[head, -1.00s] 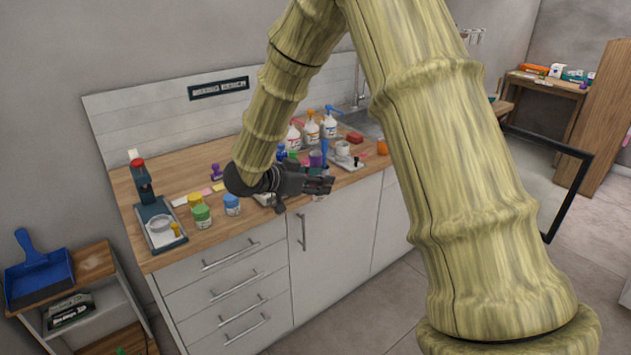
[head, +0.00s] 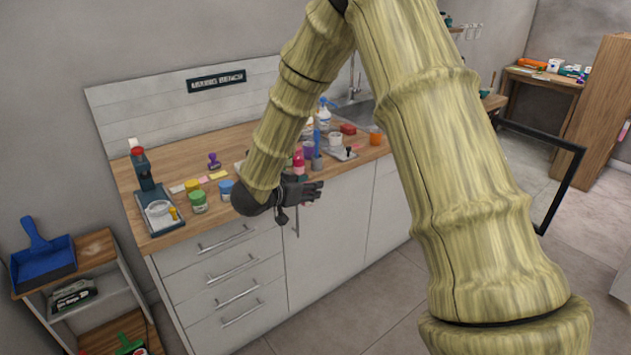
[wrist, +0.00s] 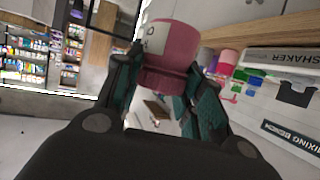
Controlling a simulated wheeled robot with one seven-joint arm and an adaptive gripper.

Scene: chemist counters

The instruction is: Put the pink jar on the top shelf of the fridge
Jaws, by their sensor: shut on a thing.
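The pink jar (wrist: 172,45) has a pink lid and a pale label with dark marks. In the wrist view it sits between the two fingers of my gripper (wrist: 163,82), which is shut on it. In the head view my gripper (head: 308,190) is in front of the counter's front edge, and the jar is mostly hidden there. A black-framed panel (head: 571,190), perhaps the fridge's open door, stands at the right. My arm covers what lies left of it, and no fridge shelf can be made out.
The wooden counter (head: 232,146) holds jars, bottles, a stamp (head: 213,161) and a stand with a white dish. An orange cup (head: 376,136) is near its right part. A low shelf unit with a blue dustpan (head: 42,252) stands at left. The floor in front is clear.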

